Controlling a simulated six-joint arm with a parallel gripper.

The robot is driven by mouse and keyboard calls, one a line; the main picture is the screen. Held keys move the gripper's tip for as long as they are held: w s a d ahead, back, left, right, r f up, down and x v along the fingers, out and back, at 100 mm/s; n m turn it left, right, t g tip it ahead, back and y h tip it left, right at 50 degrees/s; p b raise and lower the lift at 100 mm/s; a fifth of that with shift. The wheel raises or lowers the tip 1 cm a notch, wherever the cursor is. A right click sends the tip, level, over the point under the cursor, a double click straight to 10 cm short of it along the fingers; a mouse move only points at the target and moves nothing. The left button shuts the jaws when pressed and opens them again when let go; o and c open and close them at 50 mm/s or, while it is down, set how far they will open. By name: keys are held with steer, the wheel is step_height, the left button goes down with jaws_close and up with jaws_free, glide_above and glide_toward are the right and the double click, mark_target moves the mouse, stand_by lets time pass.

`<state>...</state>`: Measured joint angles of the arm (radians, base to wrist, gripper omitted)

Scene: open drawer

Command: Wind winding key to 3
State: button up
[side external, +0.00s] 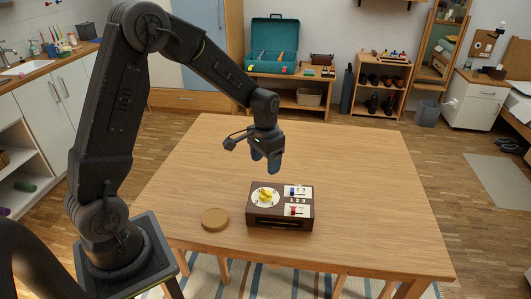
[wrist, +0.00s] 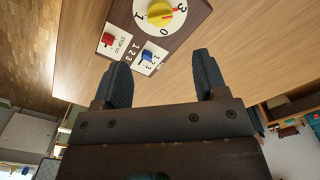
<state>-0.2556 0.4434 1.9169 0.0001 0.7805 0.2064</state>
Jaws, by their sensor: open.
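The winding key is a yellow knob on a round white dial (side external: 265,197) on top of a dark brown box (side external: 281,222). In the wrist view the yellow key (wrist: 160,13) sits on its white dial, with the marks 0, 1 and 3 readable around it and a small red mark near the 3. My gripper (side external: 264,172) hangs above the table behind the box, apart from it. In the wrist view my gripper (wrist: 162,75) has its two fingers spread wide with nothing between them. The key's top edge is cut off in that view.
A round tan disc (side external: 215,219) lies left of the box. The wooden table (side external: 370,190) is otherwise clear.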

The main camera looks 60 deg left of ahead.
step_height(320, 180, up, 3)
steer(key=shift+f, duration=0.15)
steer(key=s+d+r+t, duration=0.2)
steer(key=s+d+r, duration=0.3)
steer(key=s, duration=0.5)
steer(key=s+d+r+t, duration=0.3)
steer(key=s+d+r, duration=0.2)
steer(key=s+r, duration=0.4)
steer(key=shift+s+d+r+m+t, duration=0.25)
steer(key=shift+s+r+m+t, duration=0.1)
steer(key=shift+s, duration=0.35)
